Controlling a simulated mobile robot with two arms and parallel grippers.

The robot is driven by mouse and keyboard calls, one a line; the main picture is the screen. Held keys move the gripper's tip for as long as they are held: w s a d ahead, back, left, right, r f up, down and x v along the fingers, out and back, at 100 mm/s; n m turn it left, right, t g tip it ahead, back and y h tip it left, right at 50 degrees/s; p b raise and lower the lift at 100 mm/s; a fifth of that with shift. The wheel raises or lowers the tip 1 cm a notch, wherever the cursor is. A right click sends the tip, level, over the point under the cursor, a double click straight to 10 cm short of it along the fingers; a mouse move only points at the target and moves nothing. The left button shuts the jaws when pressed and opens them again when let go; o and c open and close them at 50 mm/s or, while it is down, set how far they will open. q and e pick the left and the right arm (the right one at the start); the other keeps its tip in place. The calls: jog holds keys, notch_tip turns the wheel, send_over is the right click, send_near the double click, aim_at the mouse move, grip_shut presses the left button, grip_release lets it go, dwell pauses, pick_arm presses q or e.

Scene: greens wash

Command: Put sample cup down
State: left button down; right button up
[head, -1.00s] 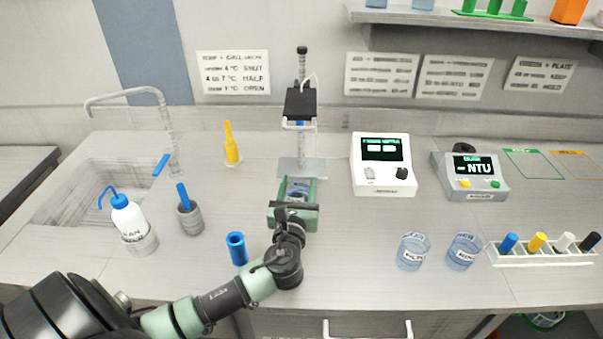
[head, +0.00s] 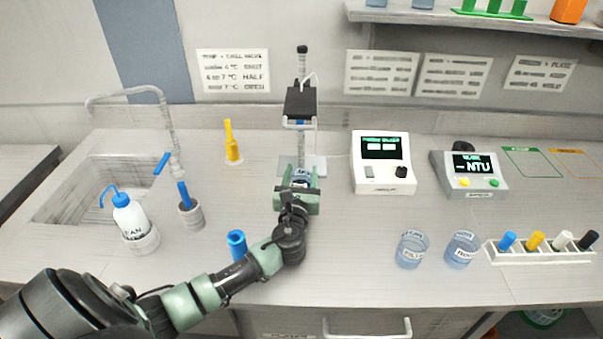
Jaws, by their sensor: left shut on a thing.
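My left gripper (head: 299,187) reaches in from the lower left with its green fingers pointing away from me. It is shut on the sample cup (head: 303,179), a clear bluish cup that shows only in part between the fingers. The cup is at the foot of the black probe stand (head: 300,103), in front of the stand's pale base plate (head: 316,165). The gripper hides the cup's lower part, so I cannot tell whether it touches the bench. My right gripper is not in view.
Two clear labelled cups (head: 411,250) (head: 461,250) stand right of my arm, beside a rack (head: 540,257) of coloured vials. A blue tube (head: 236,244) stands close to my left arm. A white meter (head: 382,176) is right of the stand. A wash bottle (head: 128,215) is by the sink (head: 75,190).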

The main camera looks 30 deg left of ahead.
pick_arm(q)
jog(key=shift+f, duration=0.1)
jog(key=c, duration=0.6)
grip_release()
jog(key=b+v, duration=0.1)
jog(key=v, duration=1.1)
